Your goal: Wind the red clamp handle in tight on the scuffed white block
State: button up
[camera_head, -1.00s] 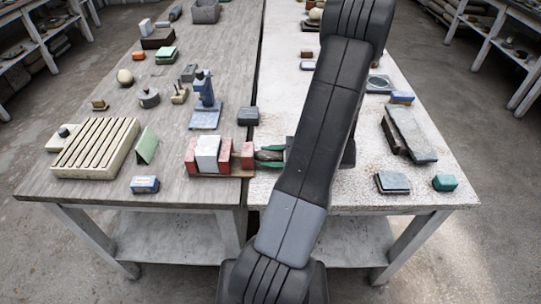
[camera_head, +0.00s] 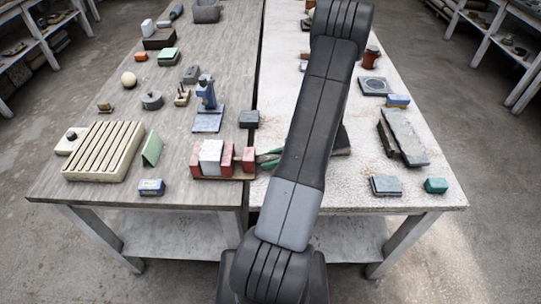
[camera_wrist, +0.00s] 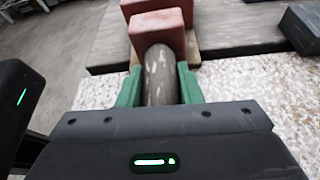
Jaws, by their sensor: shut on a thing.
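The clamp (camera_head: 224,177) lies on the tables near the seam, with red blocks on a wooden base. The scuffed white block (camera_head: 210,155) stands upright between its left red jaw and the middle red block (camera_head: 227,159). A further red block (camera_head: 249,160) is at the right end. In the wrist view, a worn grey-brown rod-shaped handle (camera_wrist: 160,78) runs from a red block (camera_wrist: 158,32); the handle itself does not look red. My gripper (camera_wrist: 160,88) is shut on this handle, one green finger on each side. The white block is hidden in the wrist view.
A dark block (camera_head: 249,118) stands just behind the clamp. Grey slabs (camera_head: 402,138) lie to the right. The pale table is mostly clear in front.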

jog(key=m+g+p, duration=0.2)
jog(key=m, duration=0.2)
jog(key=shift+y, duration=0.3)
jog(key=shift+g, duration=0.4)
jog(key=o, duration=1)
jog(key=shift+w, duration=0.1)
jog(key=b+v, duration=0.3)
jog(key=v, duration=1.1)
jog(key=shift+c, duration=0.2)
